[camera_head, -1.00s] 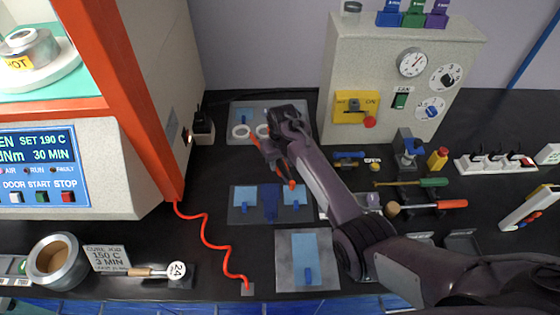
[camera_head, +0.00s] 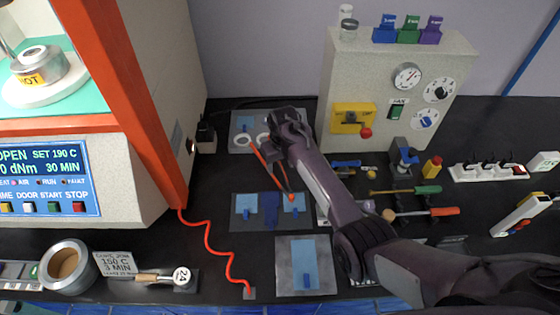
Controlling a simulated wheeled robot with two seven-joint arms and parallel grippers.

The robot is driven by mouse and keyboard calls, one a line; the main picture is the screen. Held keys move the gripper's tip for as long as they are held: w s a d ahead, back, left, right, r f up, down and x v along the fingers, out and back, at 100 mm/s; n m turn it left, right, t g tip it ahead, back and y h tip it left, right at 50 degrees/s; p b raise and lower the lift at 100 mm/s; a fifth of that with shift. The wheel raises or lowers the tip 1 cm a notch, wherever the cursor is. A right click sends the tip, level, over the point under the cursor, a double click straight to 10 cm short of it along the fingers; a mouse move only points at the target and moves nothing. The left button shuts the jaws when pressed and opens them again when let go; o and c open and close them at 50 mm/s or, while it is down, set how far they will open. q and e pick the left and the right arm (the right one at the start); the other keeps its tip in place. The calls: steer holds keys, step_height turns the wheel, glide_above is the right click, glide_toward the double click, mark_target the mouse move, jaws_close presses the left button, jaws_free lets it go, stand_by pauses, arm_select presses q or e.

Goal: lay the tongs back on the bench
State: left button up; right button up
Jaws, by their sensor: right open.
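The tongs (camera_head: 262,160), with thin orange-red arms and a red tip, show beside my right gripper, between the grey tray with white rings and the tray with blue pieces. Their lower end reaches over the edge of the blue-piece tray. My right gripper (camera_head: 273,152) is open at the tongs, pointing down, and its dark wrist hides part of them. I cannot tell whether they rest fully on the black bench (camera_head: 215,172) or touch the fingers. My left gripper is not in view.
The grey ring tray (camera_head: 240,145) lies behind the gripper, and the blue-piece tray (camera_head: 236,222) in front. A red coiled cord (camera_head: 212,224) runs at left. Bare bench shows left of the trays.

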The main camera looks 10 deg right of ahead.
step_height(320, 180, up, 8)
steer(key=p, duration=0.6)
steer(key=shift+s, duration=0.45)
steer(key=shift+w, duration=0.1)
